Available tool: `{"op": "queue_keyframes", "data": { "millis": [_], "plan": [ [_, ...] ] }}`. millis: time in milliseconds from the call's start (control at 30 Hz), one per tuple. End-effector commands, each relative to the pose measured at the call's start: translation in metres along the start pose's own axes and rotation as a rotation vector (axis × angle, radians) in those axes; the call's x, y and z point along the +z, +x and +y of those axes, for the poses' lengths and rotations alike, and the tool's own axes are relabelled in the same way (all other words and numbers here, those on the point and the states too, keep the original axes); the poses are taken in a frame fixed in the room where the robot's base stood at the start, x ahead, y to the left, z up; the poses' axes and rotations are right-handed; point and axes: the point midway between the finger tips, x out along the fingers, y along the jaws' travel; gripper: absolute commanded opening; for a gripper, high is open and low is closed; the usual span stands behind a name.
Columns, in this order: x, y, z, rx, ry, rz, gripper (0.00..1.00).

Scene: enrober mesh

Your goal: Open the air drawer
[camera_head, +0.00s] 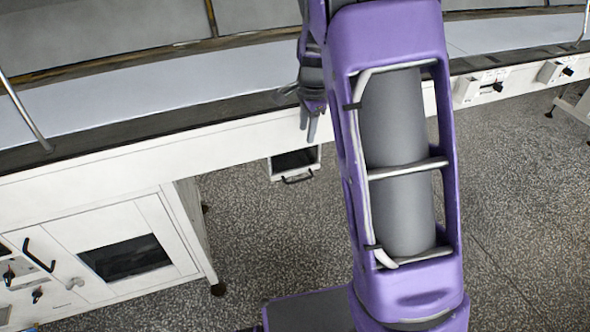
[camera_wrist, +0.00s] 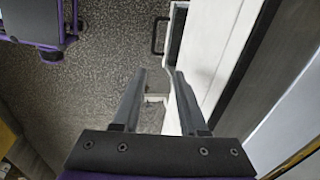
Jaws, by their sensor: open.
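A small white drawer unit (camera_head: 316,157) with a dark area in it hangs under the bench's front edge in the head view. I take it for the air drawer; I cannot tell how far it stands out. Its black handle (camera_head: 297,178) is at its lower front. In the wrist view a black handle (camera_wrist: 155,35) shows beyond my fingertips, beside a dark panel. My gripper (camera_head: 308,138) points down by the bench edge, above and near the drawer. Its two fingers (camera_wrist: 159,73) are apart with nothing held between them, and do not touch the handle.
The long bench (camera_head: 110,158) runs across the head view. A white cabinet (camera_head: 165,225) with a dark window and black handle stands at lower left. Small control boxes (camera_head: 483,87) sit along the bench's right side. The speckled floor (camera_head: 255,225) in front is mostly clear.

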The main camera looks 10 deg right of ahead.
Motion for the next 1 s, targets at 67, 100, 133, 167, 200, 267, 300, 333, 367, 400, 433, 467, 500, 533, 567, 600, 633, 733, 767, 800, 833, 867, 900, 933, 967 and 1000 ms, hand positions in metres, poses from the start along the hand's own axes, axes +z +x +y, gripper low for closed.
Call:
{"op": "queue_keyframes", "data": {
  "millis": [67, 100, 133, 167, 200, 267, 300, 333, 367, 400, 433, 467, 500, 533, 567, 600, 633, 733, 767, 800, 833, 867, 900, 933, 967, 1000],
  "plan": [
    [-0.001, 0.012, 0.009, 0.016, 0.032, -0.015, 0.42],
    [-0.002, 0.016, 0.011, 0.021, 0.042, -0.02, 0.42],
    [-0.002, 0.018, 0.013, 0.023, 0.047, -0.022, 0.42],
    [-0.002, 0.02, 0.014, 0.025, 0.05, -0.024, 0.42],
    [-0.001, 0.022, 0.014, 0.027, 0.052, -0.026, 0.42],
    [-0.001, 0.028, 0.015, 0.027, 0.053, -0.026, 0.42],
    [-0.001, 0.033, 0.015, 0.027, 0.052, -0.026, 0.42],
    [0.0, 0.037, 0.015, 0.027, 0.052, -0.026, 0.42],
    [0.0, 0.042, 0.015, 0.028, 0.051, -0.026, 0.42],
    [0.0, 0.05, 0.015, 0.029, 0.051, -0.026, 0.42],
    [0.0, 0.056, 0.016, 0.029, 0.051, -0.026, 0.42],
    [0.0, 0.062, 0.016, 0.029, 0.05, -0.025, 0.42],
    [0.0, 0.071, 0.016, 0.03, 0.051, -0.025, 0.42],
    [0.0, 0.078, 0.016, 0.028, 0.052, -0.025, 0.42],
    [0.0, 0.084, 0.016, 0.029, 0.052, -0.025, 0.42],
    [0.001, 0.093, 0.016, 0.029, 0.051, -0.026, 0.42],
    [0.001, 0.1, 0.016, 0.027, 0.051, -0.025, 0.42],
    [0.001, 0.122, 0.017, 0.028, 0.05, -0.025, 0.42],
    [0.001, 0.129, 0.017, 0.029, 0.05, -0.025, 0.42],
    [0.002, 0.137, 0.018, 0.029, 0.05, -0.026, 0.42],
    [0.002, 0.143, 0.018, 0.028, 0.05, -0.025, 0.42],
    [0.002, 0.149, 0.017, 0.027, 0.05, -0.025, 0.42],
    [0.002, 0.157, 0.018, 0.028, 0.051, -0.025, 0.42],
    [0.002, 0.162, 0.018, 0.027, 0.051, -0.025, 0.42],
    [0.003, 0.166, 0.018, 0.026, 0.051, -0.025, 0.42],
    [0.003, 0.172, 0.018, 0.027, 0.05, -0.025, 0.42]
  ]
}}
